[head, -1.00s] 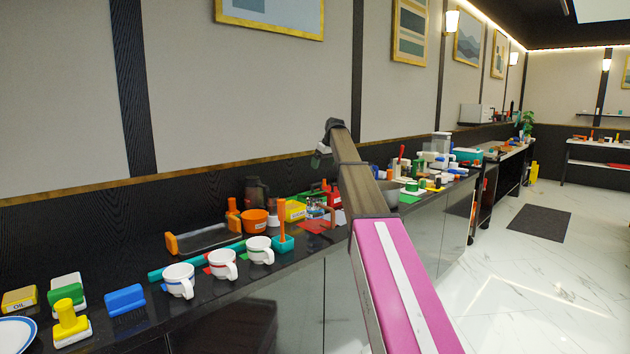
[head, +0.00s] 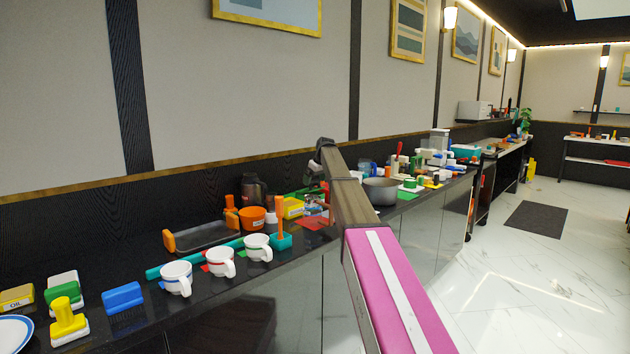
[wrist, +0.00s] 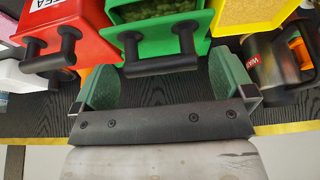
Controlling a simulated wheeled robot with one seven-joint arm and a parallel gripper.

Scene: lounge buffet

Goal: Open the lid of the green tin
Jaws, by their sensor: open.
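The green tin (wrist: 165,45) is in the upper middle of the wrist view, with a black bar handle on the side facing me. Green leafy contents and a pale panel show inside its green rim; I cannot tell how far its lid is raised. My gripper (wrist: 163,78) is open, its two green-padded fingers spread on either side of the black handle, with nothing clamped.
A red tin (wrist: 75,22) marked TEA stands close on the left in the wrist view. White cups (head: 220,262) line the counter's front edge in the head view.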

